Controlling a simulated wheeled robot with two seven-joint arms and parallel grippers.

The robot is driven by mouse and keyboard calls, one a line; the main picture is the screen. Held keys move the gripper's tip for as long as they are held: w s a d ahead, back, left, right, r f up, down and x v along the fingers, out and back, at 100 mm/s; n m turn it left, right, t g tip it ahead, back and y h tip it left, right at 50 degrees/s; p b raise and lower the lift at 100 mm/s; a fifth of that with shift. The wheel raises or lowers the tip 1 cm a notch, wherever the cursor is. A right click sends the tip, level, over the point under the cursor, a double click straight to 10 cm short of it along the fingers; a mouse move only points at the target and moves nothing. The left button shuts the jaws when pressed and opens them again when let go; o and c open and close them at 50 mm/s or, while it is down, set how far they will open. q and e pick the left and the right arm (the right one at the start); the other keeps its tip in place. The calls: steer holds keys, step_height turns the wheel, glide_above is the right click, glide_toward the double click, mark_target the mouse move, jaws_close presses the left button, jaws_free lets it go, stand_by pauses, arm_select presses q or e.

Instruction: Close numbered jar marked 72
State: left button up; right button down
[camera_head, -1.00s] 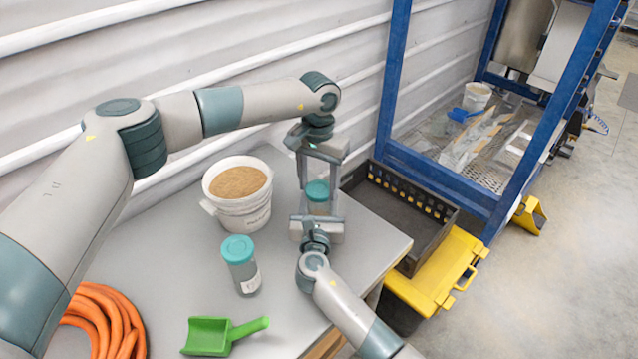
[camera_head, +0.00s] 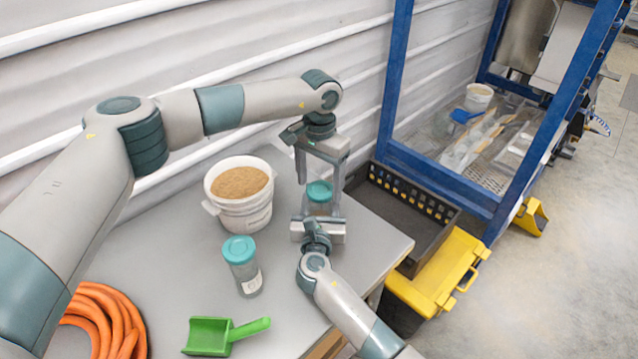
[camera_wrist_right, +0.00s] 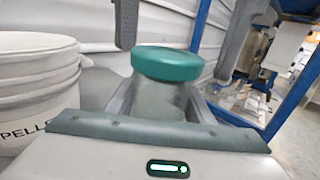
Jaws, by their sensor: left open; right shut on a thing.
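A clear jar with a teal lid (camera_head: 319,190) stands at the table's far right part. My right gripper (camera_head: 318,212) is shut on this jar's body from the near side. The lid sits on top of the jar; it also shows in the right wrist view (camera_wrist_right: 167,63). My left gripper (camera_head: 320,172) points down over the jar, open, with a finger on either side of the lid and a gap to it. A second jar with a teal lid (camera_head: 240,262) stands nearer on the table, its label too small to read. No number is readable on the held jar.
A white bucket of brown pellets (camera_head: 240,210) stands left of the held jar. A green scoop (camera_head: 210,337) and an orange hose coil (camera_head: 105,320) lie near the front. A dark crate (camera_head: 405,215), yellow case (camera_head: 445,275) and blue frame (camera_head: 440,180) are to the right.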

arm_select(q)
steer(key=shift+r, duration=2)
steer(key=shift+c, duration=0.4)
